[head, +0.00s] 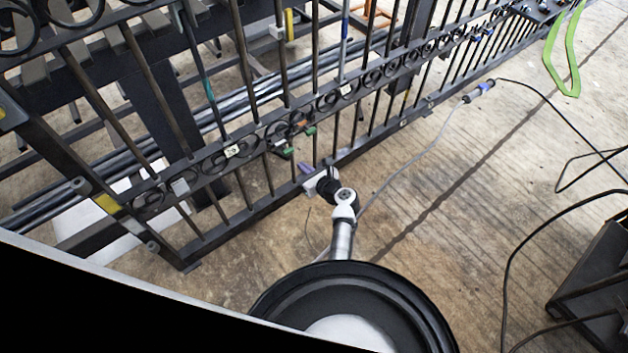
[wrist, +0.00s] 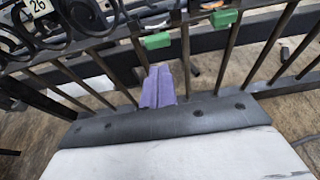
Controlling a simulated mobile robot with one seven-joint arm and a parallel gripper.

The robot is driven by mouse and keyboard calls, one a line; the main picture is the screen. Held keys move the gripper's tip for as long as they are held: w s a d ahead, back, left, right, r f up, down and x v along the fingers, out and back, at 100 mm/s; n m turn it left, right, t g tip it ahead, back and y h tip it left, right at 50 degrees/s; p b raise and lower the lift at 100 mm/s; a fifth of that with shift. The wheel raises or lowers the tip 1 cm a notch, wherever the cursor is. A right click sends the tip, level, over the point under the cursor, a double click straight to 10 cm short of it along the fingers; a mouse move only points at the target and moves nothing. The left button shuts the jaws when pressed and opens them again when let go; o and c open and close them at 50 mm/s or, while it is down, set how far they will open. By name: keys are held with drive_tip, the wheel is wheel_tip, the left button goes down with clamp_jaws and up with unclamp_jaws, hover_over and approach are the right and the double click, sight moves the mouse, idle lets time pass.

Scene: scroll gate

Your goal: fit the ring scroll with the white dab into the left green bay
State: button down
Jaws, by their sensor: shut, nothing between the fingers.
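The black gate (head: 330,95) has a rail of ring scrolls (head: 375,78). I cannot tell which ring scroll bears the white dab; pale tags on the rail are too small to settle it. Two green pieces mark the bays: the left one (head: 285,150) and the right one (head: 310,131). In the wrist view they are the left green piece (wrist: 157,41) and the right green piece (wrist: 225,18). My gripper (head: 306,168) is low in front of the gate, below the green pieces. Its purple fingers (wrist: 158,85) are together and empty.
Upright bars (wrist: 98,75) stand close around my fingers. A cable (head: 430,150) crosses the floor. A dark stand (head: 595,275) is at lower right. The floor right of the gate is mostly open.

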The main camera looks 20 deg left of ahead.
drive_tip(key=shift+w+a+f+b, duration=0.1)
drive_tip(key=shift+w+a+b, duration=0.3)
drive_tip(key=shift+w+a, duration=0.5)
drive_tip(key=shift+w+a+b, duration=0.35)
drive_tip(key=shift+w+a, duration=0.3)
drive_tip(key=shift+a, duration=0.35)
drive_tip(key=shift+w+a, duration=1)
drive_tip(key=shift+a, duration=0.25)
drive_tip(key=shift+r, duration=0.2)
